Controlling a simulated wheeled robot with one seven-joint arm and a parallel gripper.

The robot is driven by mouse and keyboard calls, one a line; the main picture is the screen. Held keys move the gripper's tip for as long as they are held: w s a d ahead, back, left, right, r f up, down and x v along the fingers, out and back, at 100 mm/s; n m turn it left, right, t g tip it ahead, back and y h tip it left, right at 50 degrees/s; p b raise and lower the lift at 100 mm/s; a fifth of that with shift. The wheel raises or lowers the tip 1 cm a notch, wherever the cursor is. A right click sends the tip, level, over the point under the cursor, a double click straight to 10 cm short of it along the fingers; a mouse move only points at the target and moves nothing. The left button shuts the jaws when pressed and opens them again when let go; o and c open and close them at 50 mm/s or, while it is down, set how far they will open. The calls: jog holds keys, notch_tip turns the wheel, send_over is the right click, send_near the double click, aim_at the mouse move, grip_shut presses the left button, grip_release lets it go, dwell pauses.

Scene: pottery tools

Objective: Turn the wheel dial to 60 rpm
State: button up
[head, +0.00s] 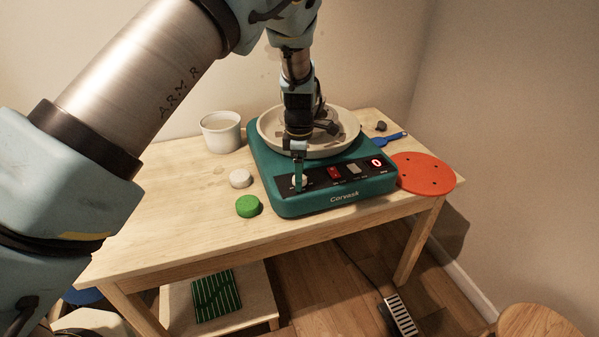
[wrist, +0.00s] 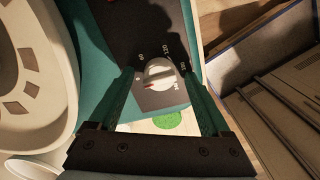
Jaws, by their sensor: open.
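The red mark is at the knob's lower left in the wrist view, near the low end of the printed scale. The red display (head: 376,162) reads 0. My gripper (head: 299,184) is open and points down at the panel's left end, partly hiding the dial (head: 303,179) in the head view. In the wrist view its fingers (wrist: 160,84) stand on either side of the dial, with visible gaps; contact is not seen.
A red switch (head: 334,172) and a grey button (head: 353,168) sit right of the dial. The wheel's pan (head: 346,145) is behind my gripper. A green disc (head: 248,206), a white round piece (head: 240,178) and a white pot (head: 221,132) stand left. An orange disc (head: 424,173) lies right.

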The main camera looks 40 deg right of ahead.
grip_shut()
dwell(0.6)
